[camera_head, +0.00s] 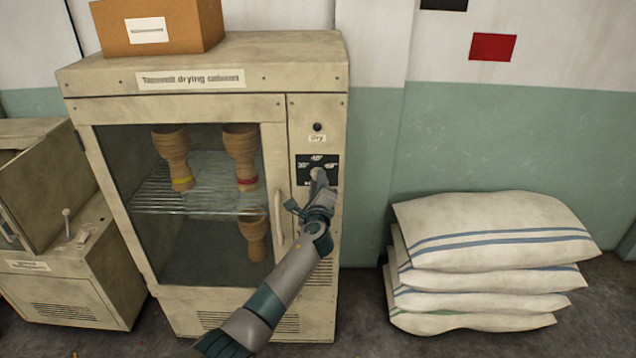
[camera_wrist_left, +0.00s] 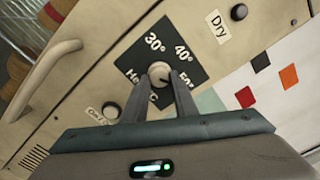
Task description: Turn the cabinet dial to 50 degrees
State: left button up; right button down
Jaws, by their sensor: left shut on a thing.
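The cream drying cabinet (camera_head: 318,110) stands ahead with a black dial plate (camera_head: 332,160) on its right panel. In the left wrist view the dial plate (camera_wrist_left: 146,48) carries 30° and 40°, and 50° partly behind a finger. The pale round dial (camera_head: 316,173) sits at its centre; it also shows in the left wrist view (camera_wrist_left: 159,71). My left gripper (camera_head: 319,184) is shut on the dial, with one finger on each side of it in the left wrist view (camera_wrist_left: 159,82). Which number the dial points to I cannot tell. My right gripper is out of view.
A black button (camera_head: 317,127) is above the "Dry" label, and a vertical door handle (camera_head: 278,215) is left of the dial. Stacked sacks (camera_head: 490,235) lie right; a cardboard box (camera_head: 160,25) is on top.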

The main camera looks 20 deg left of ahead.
pick_arm(q)
jog(key=o, duration=1)
jog(key=shift+o, duration=0.2)
jog(key=b+v, duration=0.2)
jog(key=v, duration=1.5)
jog(key=shift+b, duration=0.35)
jog(key=shift+s+r, duration=0.1)
jog(key=shift+s, duration=0.05)
